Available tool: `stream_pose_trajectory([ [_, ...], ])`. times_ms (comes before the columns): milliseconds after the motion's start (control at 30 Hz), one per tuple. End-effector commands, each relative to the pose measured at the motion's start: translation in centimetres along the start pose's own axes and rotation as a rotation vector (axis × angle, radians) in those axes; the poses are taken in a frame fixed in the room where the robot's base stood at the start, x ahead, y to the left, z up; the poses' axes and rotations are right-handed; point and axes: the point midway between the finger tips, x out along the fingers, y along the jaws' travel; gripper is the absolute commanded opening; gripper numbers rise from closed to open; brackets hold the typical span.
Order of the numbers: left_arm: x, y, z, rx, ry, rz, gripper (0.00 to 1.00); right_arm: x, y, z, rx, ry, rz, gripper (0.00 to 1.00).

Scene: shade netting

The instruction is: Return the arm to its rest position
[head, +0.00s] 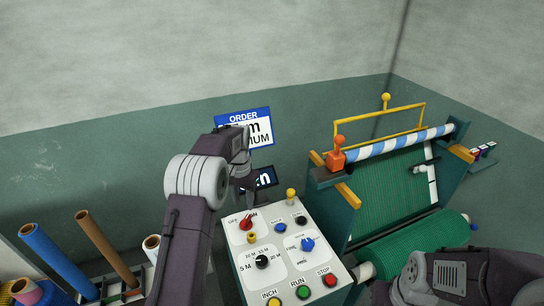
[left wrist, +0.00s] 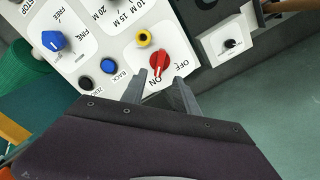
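My left gripper (head: 243,192) is over the top left corner of the white control panel (head: 238,240). In the left wrist view its two fingers (left wrist: 160,84) stand apart with nothing between them. The red OFF/ON knob (left wrist: 158,66) shows just beyond the fingertips, and it also shows in the head view (head: 246,223). I cannot tell how wide the gap to the knob is. My left arm reaches in from the lower middle of the head view. My right arm shows at the lower right, but its gripper is out of view.
The panel also bears a blue knob (head: 307,244), a black selector (head: 262,262) and a red STOP button (head: 330,280). Green netting (head: 395,195) on a machine stands right; rolls (head: 105,245) stand left.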

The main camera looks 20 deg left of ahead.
Motion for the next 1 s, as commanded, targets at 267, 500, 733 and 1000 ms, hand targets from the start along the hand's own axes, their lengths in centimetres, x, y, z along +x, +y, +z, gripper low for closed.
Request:
stream_pose_trajectory([
  [267,-2.5,3.6,1.9,0.065,0.061,-0.015,0.36,3.2,0.1,0.3,0.0,0.0,0.0,0.57],
  [500,1.1,8.5,11.4,0.054,0.057,0.001,0.36,5.6,0.1,0.6,0.0,0.0,0.0,0.57],
  [733,7.2,10.9,21.6,-0.07,0.047,0.012,0.36,6.2,0.1,0.6,0.0,0.0,0.0,0.57],
  [1000,8.9,10.9,22.1,-0.181,0.106,0.011,0.36,6.1,0.1,0.6,0.0,0.0,0.0,0.57],
])
